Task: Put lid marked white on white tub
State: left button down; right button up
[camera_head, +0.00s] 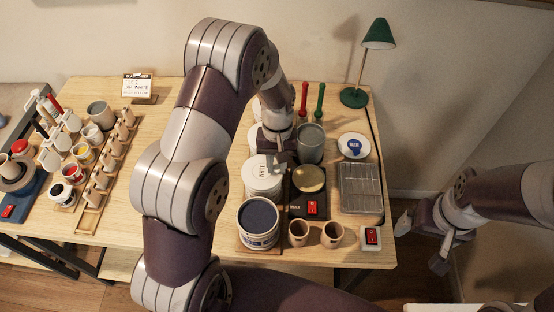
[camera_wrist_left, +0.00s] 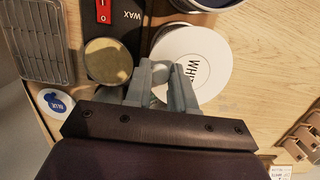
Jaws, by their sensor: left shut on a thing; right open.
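The white lid marked with letters starting "WHI" (camera_wrist_left: 195,62) lies over the white tub (camera_head: 263,188); the lid also shows in the head view (camera_head: 261,170). It looks level on the tub's rim, but I cannot tell whether it is fully seated. My left gripper (camera_wrist_left: 168,82) is shut on the lid, its fingers coming down over it and hiding part of the marking. In the head view my left gripper (camera_head: 281,158) is partly hidden by its own arm. My right gripper (camera_head: 422,240) is open and empty, off the table's right side.
An open tub of dark blue glaze (camera_head: 258,216) stands in front. The wax pot (camera_head: 309,179) and grey cylinder (camera_head: 310,143) stand close on the right. The lid marked blue (camera_head: 354,146) and a wire rack (camera_head: 361,188) lie farther right. Cups (camera_head: 299,233) stand at the front.

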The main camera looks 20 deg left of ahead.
pick_arm(q)
jog(key=shift+w+f, duration=0.15)
jog(key=shift+w, duration=0.05)
jog(key=c, duration=1.1)
grip_release()
jog(key=shift+o, duration=0.7)
jog(key=shift+s, duration=0.2)
jog(key=shift+r, duration=0.2)
jog(key=shift+w+r+b, duration=0.25)
jog(key=shift+r+b, duration=0.05)
notch_tip(320, 180, up, 11)
jog(key=w+p, duration=0.1)
jog(key=p, duration=0.2)
jog(key=s+a+r+m+t, duration=0.1)
jog(key=s+a+m+t, duration=0.15)
jog(key=s, duration=1.25)
notch_tip(320, 180, down, 7)
jog(key=b, duration=0.7)
jog(key=shift+w+d+f+m, duration=0.15)
jog(key=shift+w+d+m, duration=0.05)
jog(key=shift+w+m, duration=0.15)
